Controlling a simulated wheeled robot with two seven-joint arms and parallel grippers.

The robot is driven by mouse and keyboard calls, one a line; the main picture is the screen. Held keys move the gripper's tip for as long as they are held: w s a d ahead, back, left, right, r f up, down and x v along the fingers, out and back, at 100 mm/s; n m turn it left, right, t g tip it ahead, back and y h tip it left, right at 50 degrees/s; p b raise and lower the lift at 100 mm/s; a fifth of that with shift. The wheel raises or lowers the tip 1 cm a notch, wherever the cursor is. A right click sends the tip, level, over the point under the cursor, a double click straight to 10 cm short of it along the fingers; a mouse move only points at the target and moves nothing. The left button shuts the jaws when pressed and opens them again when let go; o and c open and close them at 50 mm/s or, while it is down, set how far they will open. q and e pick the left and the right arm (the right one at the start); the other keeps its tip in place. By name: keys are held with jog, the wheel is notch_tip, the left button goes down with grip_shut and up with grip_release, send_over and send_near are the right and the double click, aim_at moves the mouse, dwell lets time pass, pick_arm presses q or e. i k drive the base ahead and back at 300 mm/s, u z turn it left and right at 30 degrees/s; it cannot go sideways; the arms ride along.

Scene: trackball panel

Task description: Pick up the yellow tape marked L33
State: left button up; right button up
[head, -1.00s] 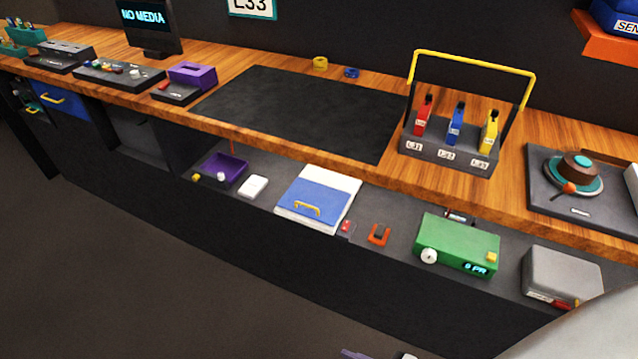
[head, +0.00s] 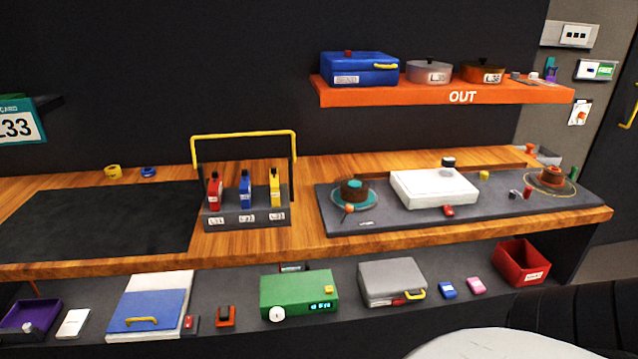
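The yellow tape (head: 275,188) stands upright in a dark rack (head: 246,219) on the wooden counter. It is the rightmost of three, beside a blue tape (head: 245,189) and a red tape (head: 214,190). Small labels sit on the rack front below each tape; the right one seems to read L33. A yellow handle (head: 243,134) arches over the rack. Neither of my grippers shows in this view.
A dark mat (head: 100,220) lies left of the rack. A grey panel (head: 400,222) with a turntable-like dial (head: 353,191) and a white box (head: 434,187) is to the right. An orange shelf marked OUT (head: 440,95) hangs above. A lower shelf holds a green box (head: 298,295).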

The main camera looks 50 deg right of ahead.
aim_at(274, 179)
jog(key=z, duration=0.35)
jog(key=k, duration=0.9)
jog(key=z, duration=1.3)
jog(key=i, duration=1.35)
jog(key=u, duration=0.95)
